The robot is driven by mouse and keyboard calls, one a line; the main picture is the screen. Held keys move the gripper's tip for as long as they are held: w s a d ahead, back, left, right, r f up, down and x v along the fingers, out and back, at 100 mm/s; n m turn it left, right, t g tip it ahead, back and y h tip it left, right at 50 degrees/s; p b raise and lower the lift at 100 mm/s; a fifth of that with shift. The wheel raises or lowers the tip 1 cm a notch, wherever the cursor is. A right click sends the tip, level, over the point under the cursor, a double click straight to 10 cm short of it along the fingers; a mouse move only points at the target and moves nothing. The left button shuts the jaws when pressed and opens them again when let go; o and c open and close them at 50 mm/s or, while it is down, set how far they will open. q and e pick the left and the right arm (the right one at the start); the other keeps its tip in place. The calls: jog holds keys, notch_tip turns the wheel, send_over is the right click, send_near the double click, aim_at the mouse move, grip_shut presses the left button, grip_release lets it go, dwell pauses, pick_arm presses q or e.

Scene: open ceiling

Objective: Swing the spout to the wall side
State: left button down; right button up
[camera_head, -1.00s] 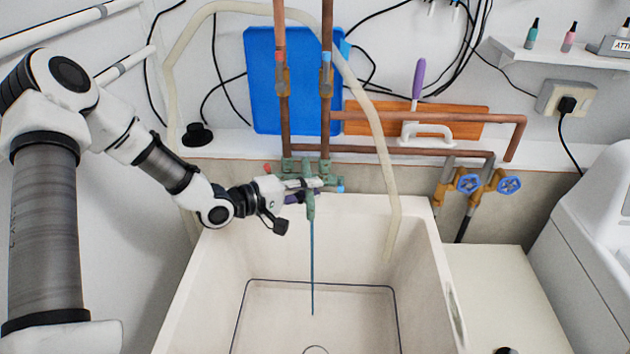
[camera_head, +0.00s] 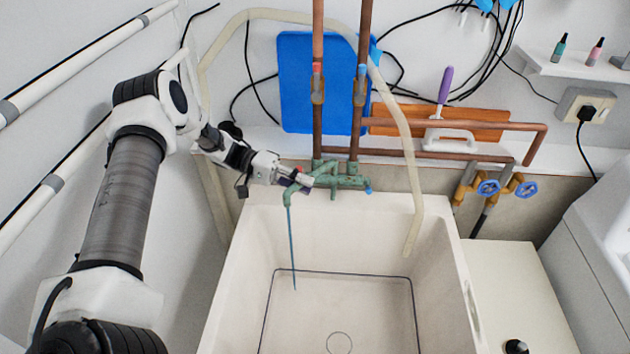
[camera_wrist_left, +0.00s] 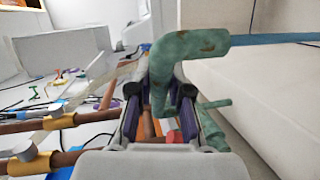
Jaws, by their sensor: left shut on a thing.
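The green, worn spout (camera_head: 296,189) belongs to the tap body (camera_head: 345,181) at the back rim of the sink (camera_head: 222,290). It reaches out to the left of the tap, and its tip bends down over the sink's back left part. A thin blue stream of water (camera_head: 292,245) falls from the tip into the basin. My left gripper (camera_head: 303,180) is shut on the spout from the left. In the left wrist view the spout (camera_wrist_left: 190,48) rises between the two fingers and bends to the right, with the water stream (camera_wrist_left: 270,38) leaving its end. My right gripper is not in view.
Copper pipes (camera_head: 318,125) rise behind the tap. A pale hose (camera_head: 412,170) hangs into the sink's right side. A blue board (camera_head: 295,80) and a wooden board (camera_head: 400,118) stand at the back wall. Blue valves (camera_head: 488,188) are at the right. The basin is empty.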

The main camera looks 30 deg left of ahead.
pick_arm(q)
jog(key=shift+a+m+g, duration=0.35)
jog(key=shift+m+g, duration=0.05)
jog(key=c, duration=1.1)
grip_release()
jog(key=shift+w, duration=0.1)
jog(key=v, duration=1.2)
jog(key=shift+w+f, duration=0.1)
